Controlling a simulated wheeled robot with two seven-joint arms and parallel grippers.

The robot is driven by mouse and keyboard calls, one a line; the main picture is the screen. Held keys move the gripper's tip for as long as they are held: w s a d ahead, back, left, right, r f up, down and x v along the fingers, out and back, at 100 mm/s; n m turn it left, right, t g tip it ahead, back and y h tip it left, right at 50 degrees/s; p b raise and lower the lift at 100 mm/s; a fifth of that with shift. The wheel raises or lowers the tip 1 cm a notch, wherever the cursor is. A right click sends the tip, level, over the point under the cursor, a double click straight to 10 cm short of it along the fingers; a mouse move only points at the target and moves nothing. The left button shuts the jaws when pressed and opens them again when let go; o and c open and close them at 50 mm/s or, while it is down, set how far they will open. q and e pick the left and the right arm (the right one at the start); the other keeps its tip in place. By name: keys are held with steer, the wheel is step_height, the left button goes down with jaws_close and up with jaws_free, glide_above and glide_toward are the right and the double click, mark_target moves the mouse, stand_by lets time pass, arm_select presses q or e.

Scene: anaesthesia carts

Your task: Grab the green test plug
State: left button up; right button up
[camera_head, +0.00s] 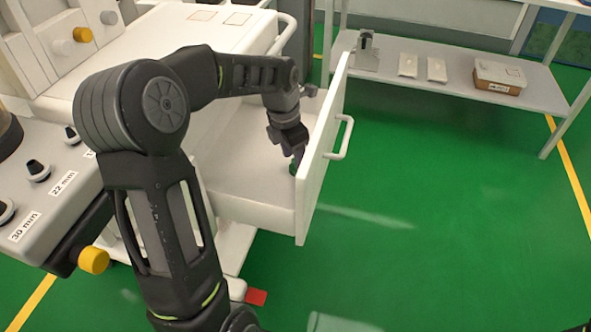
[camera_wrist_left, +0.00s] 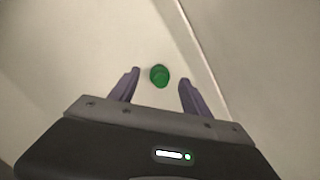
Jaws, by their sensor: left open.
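The green test plug (camera_wrist_left: 159,75) is a small round green piece on the pale floor of the open drawer, close to the drawer's front wall. In the head view only a sliver of it (camera_head: 293,169) shows below the fingers. My left gripper (camera_head: 297,160) reaches down into the drawer (camera_head: 240,190). In the left wrist view the left gripper (camera_wrist_left: 159,90) is open, with the plug between and slightly ahead of its two fingertips. I see no finger touching the plug. My right gripper is not in view.
The drawer front (camera_head: 325,150) with its handle (camera_head: 347,138) rises close beside my left gripper. The cart top (camera_head: 190,40) is at the upper left. A shelf (camera_head: 450,75) holds a brown box (camera_head: 499,76) at the back right. The green floor between is clear.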

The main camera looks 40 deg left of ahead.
arm_select(q)
steer(key=f, duration=0.2)
steer(key=shift+w+f, duration=0.2)
steer(key=shift+f, duration=0.1)
steer(key=shift+d, duration=0.1)
steer(key=shift+c, duration=0.4)
jaws_close()
